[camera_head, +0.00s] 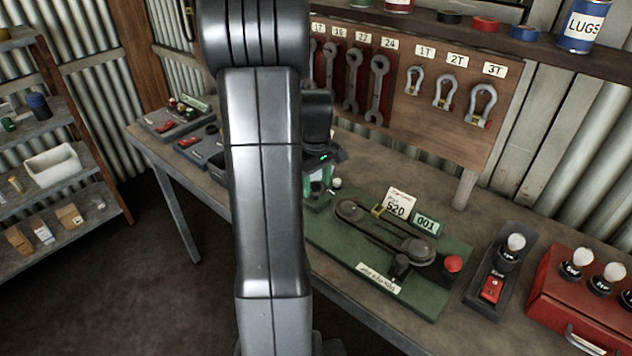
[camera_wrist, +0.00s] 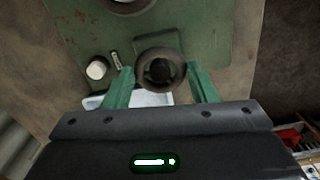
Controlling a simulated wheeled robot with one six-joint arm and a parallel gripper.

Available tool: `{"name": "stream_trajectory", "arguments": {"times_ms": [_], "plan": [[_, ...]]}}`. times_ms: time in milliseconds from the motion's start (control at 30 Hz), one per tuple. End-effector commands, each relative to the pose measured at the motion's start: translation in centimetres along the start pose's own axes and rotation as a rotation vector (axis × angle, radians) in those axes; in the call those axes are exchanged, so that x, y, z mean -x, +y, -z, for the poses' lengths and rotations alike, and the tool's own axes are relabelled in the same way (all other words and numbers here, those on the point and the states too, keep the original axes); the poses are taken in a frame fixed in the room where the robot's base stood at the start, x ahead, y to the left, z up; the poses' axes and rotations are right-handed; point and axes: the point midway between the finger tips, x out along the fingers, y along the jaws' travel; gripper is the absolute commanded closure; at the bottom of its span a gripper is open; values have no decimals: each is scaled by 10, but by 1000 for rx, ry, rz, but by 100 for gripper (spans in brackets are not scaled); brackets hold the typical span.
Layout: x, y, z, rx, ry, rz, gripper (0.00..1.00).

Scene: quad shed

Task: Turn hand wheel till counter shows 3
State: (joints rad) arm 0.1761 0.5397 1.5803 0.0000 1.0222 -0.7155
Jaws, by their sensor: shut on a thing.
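The hand wheel (camera_wrist: 158,54) is a dark round rim with a dark hub, mounted on a green base plate (camera_wrist: 205,30). My gripper (camera_wrist: 161,76) has its two green fingers at opposite sides of the wheel's rim, shut on it. In the head view my gripper (camera_head: 320,186) is at the left end of the green base plate (camera_head: 447,290), and my arm hides most of the wheel there. The counter (camera_head: 426,223) on the plate reads 001.
A belt with two pulleys (camera_head: 350,210) and a red knob (camera_head: 453,264) are on the plate. A small card (camera_head: 398,204) stands beside the counter. A white knob (camera_wrist: 97,69) is close to my left finger. A tray (camera_head: 490,285) and a red box (camera_head: 575,310) are on the right.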

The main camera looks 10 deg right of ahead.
Motion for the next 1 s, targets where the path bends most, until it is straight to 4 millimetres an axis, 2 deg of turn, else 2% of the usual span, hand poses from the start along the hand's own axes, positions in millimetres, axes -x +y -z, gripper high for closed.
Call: {"name": "stream_trajectory", "arguments": {"times_ms": [633, 667, 767, 1000], "plan": [[1, 0, 1, 54, 2, -2, 71], [1, 1, 1, 54, 2, -2, 46], [1, 0, 0, 54, 2, -2, 26], [0, 0, 0, 53, 1, -1, 26]]}}
